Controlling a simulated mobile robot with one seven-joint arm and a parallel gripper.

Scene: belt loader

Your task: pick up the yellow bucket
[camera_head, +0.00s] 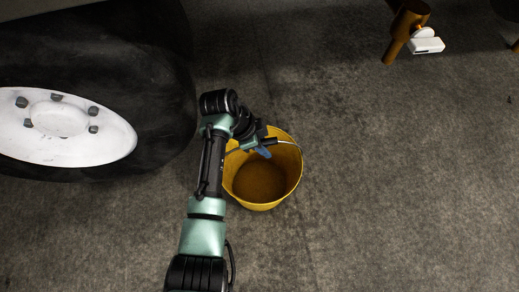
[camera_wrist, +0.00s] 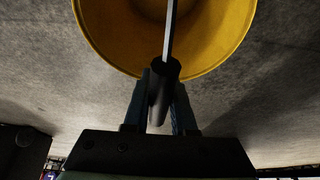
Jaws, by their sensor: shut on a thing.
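The yellow bucket (camera_head: 262,185) is upright in the head view, just right of my arm, and its open top shows an empty inside. Its thin metal handle is raised over the opening. My gripper (camera_head: 264,148) is above the bucket's far rim. In the wrist view my gripper (camera_wrist: 161,95) is shut on the dark grip of the handle (camera_wrist: 163,85), and the bucket (camera_wrist: 232,28) fills the top of the picture. My arm hides part of the bucket's left side. I cannot tell whether the bucket's base touches the floor.
A large black tyre (camera_head: 165,100) with a white wheel hub (camera_head: 62,125) stands at the left. An orange-brown post (camera_head: 405,25) with a white part (camera_head: 427,44) is at the top right. The grey floor (camera_head: 400,190) to the right is clear.

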